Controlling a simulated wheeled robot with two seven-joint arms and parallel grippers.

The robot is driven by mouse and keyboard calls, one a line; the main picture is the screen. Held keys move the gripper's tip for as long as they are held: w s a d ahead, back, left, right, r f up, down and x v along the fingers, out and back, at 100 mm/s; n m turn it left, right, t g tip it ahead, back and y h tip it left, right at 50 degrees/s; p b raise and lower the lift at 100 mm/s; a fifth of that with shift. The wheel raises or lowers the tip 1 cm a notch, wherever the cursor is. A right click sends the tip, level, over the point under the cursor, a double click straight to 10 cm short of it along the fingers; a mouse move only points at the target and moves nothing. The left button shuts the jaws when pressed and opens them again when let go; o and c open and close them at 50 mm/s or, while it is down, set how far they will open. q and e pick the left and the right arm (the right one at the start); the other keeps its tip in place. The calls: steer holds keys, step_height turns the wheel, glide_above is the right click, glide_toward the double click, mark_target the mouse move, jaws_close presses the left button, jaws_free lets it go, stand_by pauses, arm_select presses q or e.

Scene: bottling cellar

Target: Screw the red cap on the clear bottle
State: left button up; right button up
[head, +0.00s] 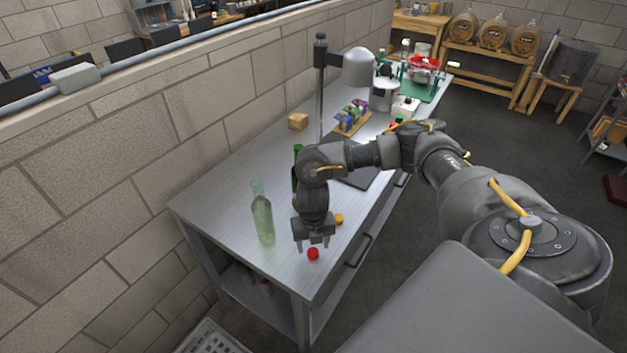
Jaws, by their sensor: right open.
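The clear bottle (262,217) stands upright near the left end of the metal table, with a pale greenish look and no cap on its neck. The red cap (313,254) lies on the table near its front edge, to the right of the bottle. My right gripper (315,243) points down just above and behind the red cap, open and empty. Whether its fingertips touch the cap I cannot tell. My left gripper is not in view.
A yellow cap (338,219) lies right of my gripper. A green bottle (297,151) stands behind my right arm, mostly hidden. A wooden block (298,121) sits by the wall. A rack of small colored items (353,118) stands farther back. The table's (215,205) left end is clear.

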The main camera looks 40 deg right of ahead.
mark_target(313, 253)
steer(key=shift+f, duration=1.45)
steer(key=c, duration=1.1)
